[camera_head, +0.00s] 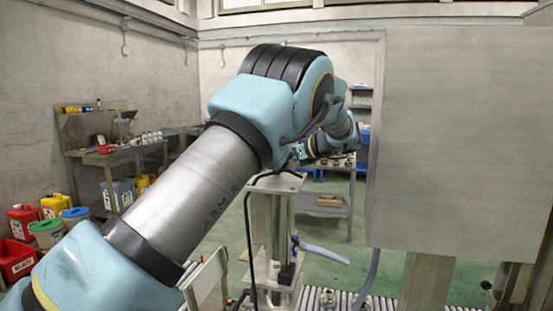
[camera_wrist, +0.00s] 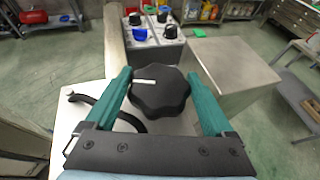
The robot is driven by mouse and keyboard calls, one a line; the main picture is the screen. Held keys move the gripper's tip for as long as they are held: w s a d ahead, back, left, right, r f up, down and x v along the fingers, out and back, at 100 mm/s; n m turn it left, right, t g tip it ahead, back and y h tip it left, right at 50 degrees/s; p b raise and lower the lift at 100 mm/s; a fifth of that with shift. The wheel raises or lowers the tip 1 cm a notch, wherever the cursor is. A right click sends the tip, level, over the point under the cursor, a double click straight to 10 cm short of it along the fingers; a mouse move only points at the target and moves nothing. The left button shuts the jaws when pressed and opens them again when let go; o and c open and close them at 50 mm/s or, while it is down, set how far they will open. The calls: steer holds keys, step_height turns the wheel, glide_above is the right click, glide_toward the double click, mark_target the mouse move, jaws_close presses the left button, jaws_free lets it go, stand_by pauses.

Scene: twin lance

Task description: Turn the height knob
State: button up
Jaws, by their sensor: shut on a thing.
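The height knob (camera_wrist: 160,92) is a black, lobed knob with a white mark on its upper left, in the middle of the wrist view. My gripper (camera_wrist: 160,88) has its two green fingers on the left and right sides of the knob and is shut on it. A pale metal plate lies beneath the knob. In the head view my arm reaches across the middle toward a metal column (camera_head: 270,235), and the knob and fingertips are hidden behind the arm.
A large grey cabinet (camera_head: 460,140) stands close on the right in the head view. A box with several black knobs (camera_wrist: 152,40) is beyond the gripper in the wrist view. A workbench (camera_head: 115,153) and coloured containers are at the left.

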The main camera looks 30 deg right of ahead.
steer(key=o, duration=1.1)
step_height(320, 180, up, 10)
steer(key=shift+b, duration=1.2)
steer(key=shift+a+f, duration=0.1)
